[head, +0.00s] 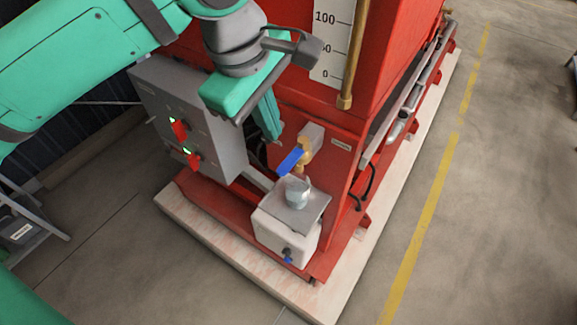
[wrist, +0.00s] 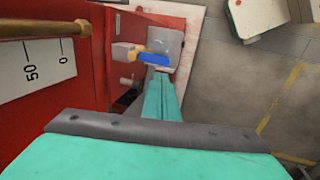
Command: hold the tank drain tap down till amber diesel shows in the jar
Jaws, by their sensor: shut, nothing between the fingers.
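The drain tap has a brass body (head: 306,152) and a blue lever (head: 291,161), on the lower front of the red tank (head: 330,130). The lever slants down to the left in the head view. A small clear jar (head: 297,189) stands below the tap. It looks pale grey-blue, with no amber visible. My gripper (head: 276,136) is shut and empty, its fingertips pointing down, just above and left of the lever in the head view. In the wrist view, the fingertips (wrist: 161,78) appear close to the blue lever (wrist: 154,59); I cannot tell whether they touch.
The jar stands on a white box with a grey top (head: 312,213) and a small blue tap at its front. A grey control box (head: 190,115) with red switches is to the left. A brass sight pipe (head: 354,55) runs beside the white scale (head: 330,40). Open floor lies right.

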